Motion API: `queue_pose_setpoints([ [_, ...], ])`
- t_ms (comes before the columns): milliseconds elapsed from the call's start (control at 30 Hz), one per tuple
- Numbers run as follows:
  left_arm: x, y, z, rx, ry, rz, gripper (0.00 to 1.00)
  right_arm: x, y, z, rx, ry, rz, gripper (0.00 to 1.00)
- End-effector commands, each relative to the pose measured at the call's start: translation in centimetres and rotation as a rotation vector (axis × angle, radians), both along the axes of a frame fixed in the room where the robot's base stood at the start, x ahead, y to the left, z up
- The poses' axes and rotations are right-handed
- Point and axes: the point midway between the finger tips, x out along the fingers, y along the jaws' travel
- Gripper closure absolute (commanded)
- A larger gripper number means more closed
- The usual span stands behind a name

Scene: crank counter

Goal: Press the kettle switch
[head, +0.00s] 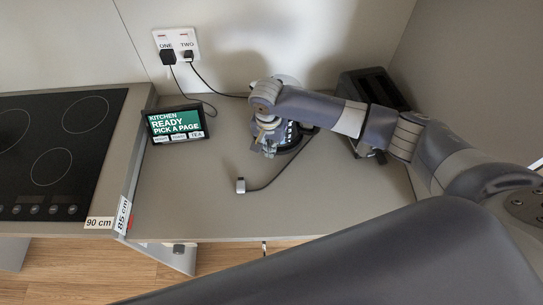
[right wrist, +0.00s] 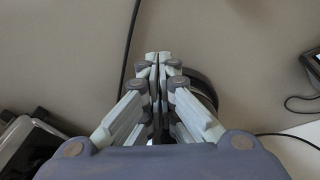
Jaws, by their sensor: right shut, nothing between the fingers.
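The kettle (head: 291,136) stands at the back middle of the counter, largely covered by my right arm and gripper. A dark part with light marks shows beside the gripper. In the right wrist view, a dark curved edge, perhaps of the kettle, shows behind the fingers. I cannot make out its switch in either view. My right gripper (head: 266,146) points down over the front left of the kettle. Its fingertips are together and empty in the right wrist view (right wrist: 158,60). I cannot tell whether they touch the kettle. My left gripper is not in view.
A black toaster (head: 374,89) stands right of the kettle, close to my right forearm. A small screen (head: 175,123) stands left. A cord with a loose plug (head: 241,185) lies in front. Two plugs sit in the wall socket (head: 177,45). The cooktop (head: 52,150) is far left.

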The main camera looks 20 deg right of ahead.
Motion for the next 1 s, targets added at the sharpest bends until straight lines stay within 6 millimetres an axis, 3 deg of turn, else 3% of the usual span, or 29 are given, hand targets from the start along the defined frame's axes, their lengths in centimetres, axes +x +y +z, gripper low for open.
queue_pose_setpoints([
  [467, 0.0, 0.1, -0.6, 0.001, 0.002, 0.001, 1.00, 0.0, 0.0, -0.5, 0.000, 0.000, 0.000, 1.00],
  [700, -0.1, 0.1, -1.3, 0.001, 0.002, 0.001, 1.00, -0.1, 0.0, -2.6, 0.000, 0.002, 0.001, 1.00],
  [1000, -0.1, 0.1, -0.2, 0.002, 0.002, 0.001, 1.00, -0.3, 0.2, -1.8, 0.001, 0.002, 0.001, 1.00],
])
